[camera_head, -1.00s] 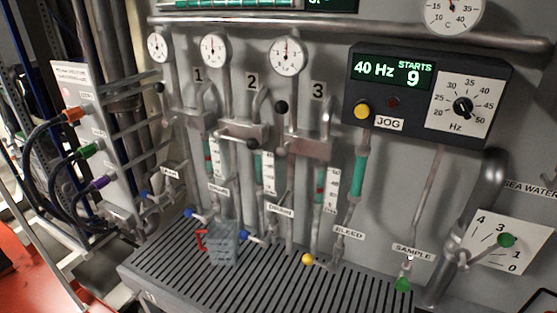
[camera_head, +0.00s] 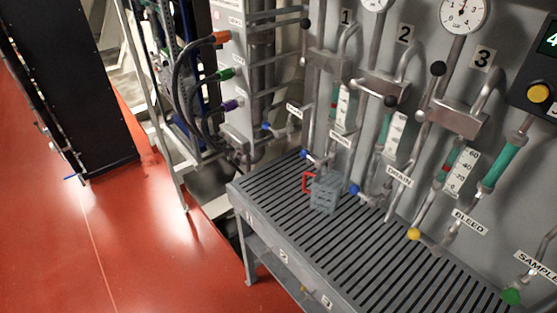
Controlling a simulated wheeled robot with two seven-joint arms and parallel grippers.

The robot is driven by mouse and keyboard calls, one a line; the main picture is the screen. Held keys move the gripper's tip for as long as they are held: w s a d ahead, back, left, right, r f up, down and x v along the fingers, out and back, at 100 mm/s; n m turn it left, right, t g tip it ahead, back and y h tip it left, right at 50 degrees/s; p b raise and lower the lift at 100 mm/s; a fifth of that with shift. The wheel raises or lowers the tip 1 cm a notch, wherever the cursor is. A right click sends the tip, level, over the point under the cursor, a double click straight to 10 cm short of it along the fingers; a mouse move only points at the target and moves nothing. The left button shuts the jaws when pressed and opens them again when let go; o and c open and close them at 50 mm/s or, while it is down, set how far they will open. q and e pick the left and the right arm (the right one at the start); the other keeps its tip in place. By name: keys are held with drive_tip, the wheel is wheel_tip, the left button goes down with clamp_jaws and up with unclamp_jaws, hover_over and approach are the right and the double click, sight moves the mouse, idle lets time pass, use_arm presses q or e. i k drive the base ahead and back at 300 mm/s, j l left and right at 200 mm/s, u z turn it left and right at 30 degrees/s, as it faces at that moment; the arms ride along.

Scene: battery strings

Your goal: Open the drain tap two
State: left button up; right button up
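Three blue-handled taps sit low on the grey panel, each near a small label; the nearest label reads DRAIN (camera_head: 399,176). The left blue tap (camera_head: 266,127) is furthest away. The middle blue tap (camera_head: 304,154) is at the back edge of the slatted tray (camera_head: 400,262). The right blue tap (camera_head: 354,189) is nearest. Numbers 1, 2 and 3 stand above the pipe columns. The taps are too small to tell open from shut. Neither of my grippers is in view.
A grey jug-like container (camera_head: 325,191) with a red handle (camera_head: 309,182) stands on the tray between the middle and right blue taps. A yellow tap (camera_head: 414,234) and green tap (camera_head: 511,297) are to the right. Open red floor (camera_head: 120,240) lies left.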

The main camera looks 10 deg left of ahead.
sight(305, 153)
drive_tip(key=l+z, duration=0.7)
drive_tip(key=k+l, duration=0.05)
drive_tip(key=l, duration=0.05)
